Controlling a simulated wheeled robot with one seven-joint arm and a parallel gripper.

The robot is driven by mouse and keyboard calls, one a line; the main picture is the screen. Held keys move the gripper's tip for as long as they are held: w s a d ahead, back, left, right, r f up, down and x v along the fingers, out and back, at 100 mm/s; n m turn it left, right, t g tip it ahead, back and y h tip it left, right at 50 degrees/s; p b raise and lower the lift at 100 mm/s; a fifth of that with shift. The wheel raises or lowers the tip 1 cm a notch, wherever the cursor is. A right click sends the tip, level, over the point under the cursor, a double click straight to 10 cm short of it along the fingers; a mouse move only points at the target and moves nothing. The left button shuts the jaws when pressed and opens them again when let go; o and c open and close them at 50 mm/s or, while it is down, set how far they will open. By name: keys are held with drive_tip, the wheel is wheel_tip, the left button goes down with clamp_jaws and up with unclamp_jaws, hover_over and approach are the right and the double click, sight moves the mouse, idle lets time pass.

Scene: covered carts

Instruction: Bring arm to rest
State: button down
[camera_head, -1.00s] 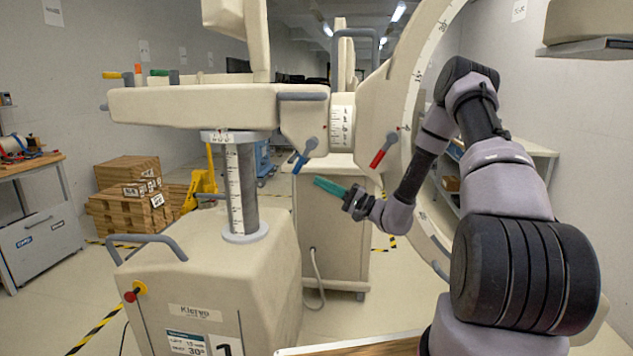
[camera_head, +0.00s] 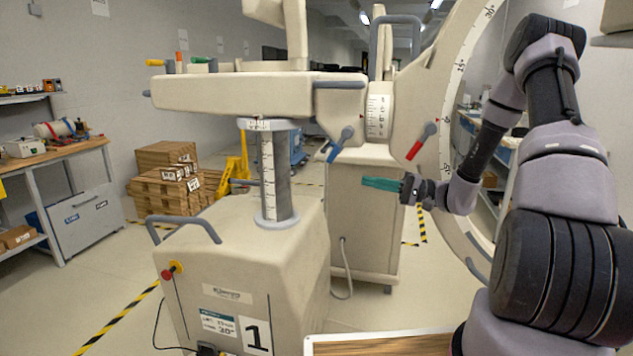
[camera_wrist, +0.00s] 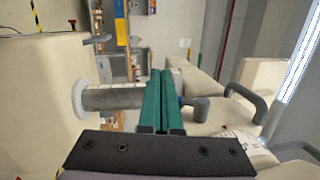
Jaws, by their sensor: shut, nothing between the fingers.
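My arm reaches in from the right side of the head view. My gripper (camera_head: 381,184) has teal fingers and is shut with nothing between them. It points left, in front of the beige cabinet (camera_head: 368,225) and below the blue lever (camera_head: 340,144) and red lever (camera_head: 421,141). In the wrist view my gripper (camera_wrist: 160,100) shows its two teal fingers side by side, with the grey column (camera_wrist: 112,97) to their left. I cannot tell whether the fingers touch anything; they look free.
The beige C-arm machine has a cart base (camera_head: 245,265), a horizontal arm (camera_head: 235,93) and a large curved arc (camera_head: 462,75) beside my arm. A workbench (camera_head: 75,190) and stacked boxes (camera_head: 165,180) stand at the left. Open floor lies between bench and cart.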

drive_tip(key=s+a+r+n+g+h, duration=0.1)
drive_tip(key=s+r+g+h, duration=0.2)
drive_tip(key=s+r+h, duration=0.3)
drive_tip(key=s+a+r+n+g+h, duration=0.15)
drive_tip(key=s+r+h, duration=0.25)
drive_tip(key=s, duration=0.4)
drive_tip(key=s+d+r+m+t+h, duration=0.4)
drive_tip(key=s+d+r+t+h, duration=0.3)
drive_tip(key=r, duration=0.4)
drive_tip(key=shift+s+d+t, duration=0.45)
drive_tip(key=shift+s+d, duration=0.25)
drive_tip(key=shift+s, duration=0.4)
